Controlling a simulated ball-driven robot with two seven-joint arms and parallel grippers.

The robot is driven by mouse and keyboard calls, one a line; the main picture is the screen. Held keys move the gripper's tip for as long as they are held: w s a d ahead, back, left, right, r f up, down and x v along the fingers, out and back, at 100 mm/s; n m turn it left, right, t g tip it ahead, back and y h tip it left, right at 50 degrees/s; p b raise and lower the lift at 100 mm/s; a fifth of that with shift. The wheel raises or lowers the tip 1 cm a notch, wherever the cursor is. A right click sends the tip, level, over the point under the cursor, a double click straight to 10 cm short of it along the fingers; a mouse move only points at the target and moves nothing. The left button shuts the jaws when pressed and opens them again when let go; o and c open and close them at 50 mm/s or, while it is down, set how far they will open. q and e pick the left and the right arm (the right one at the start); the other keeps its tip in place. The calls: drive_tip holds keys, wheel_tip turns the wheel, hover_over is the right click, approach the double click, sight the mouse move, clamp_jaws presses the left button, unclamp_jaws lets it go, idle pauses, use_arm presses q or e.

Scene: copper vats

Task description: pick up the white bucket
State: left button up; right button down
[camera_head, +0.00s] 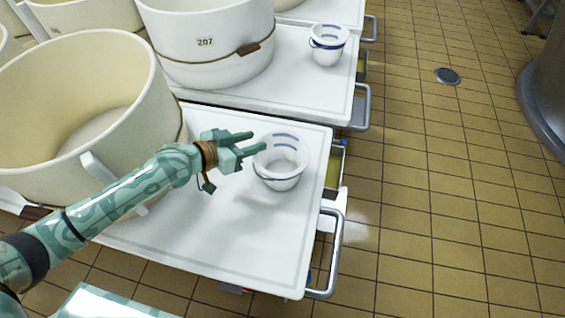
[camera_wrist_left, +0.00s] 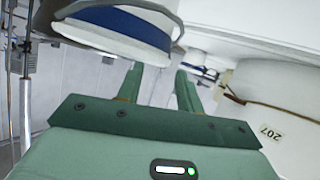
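The white bucket (camera_head: 280,178), with blue marks inside its rim, stands upright near the right side of the white cart top (camera_head: 225,245). My left gripper (camera_head: 257,142) reaches in from the left to the bucket's upper left rim. Its two green fingers are apart. In the left wrist view the left gripper (camera_wrist_left: 158,82) shows open, with nothing clearly between its fingers. A white bucket with a blue band (camera_wrist_left: 125,27) is close, above the fingers in that picture. Whether a finger touches the rim cannot be told. My right gripper is not in view.
A large cream vat (camera_head: 75,90) stands on the same cart, left of the bucket, under my left arm. Behind are a vat marked 207 (camera_head: 205,62) and another small white bucket (camera_head: 327,56) on a second cart.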

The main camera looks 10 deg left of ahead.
sight(274, 135)
use_arm(q)
drive_tip(key=b+x, duration=0.1)
drive_tip(key=x, duration=0.3)
drive_tip(key=shift+w+d+f+b, duration=0.15)
drive_tip(key=shift+w+f+b, duration=0.1)
drive_tip(key=shift+b, duration=0.1)
drive_tip(key=shift+w+d+f, duration=0.1)
drive_tip(key=shift+w+d, duration=0.2)
clamp_jaws()
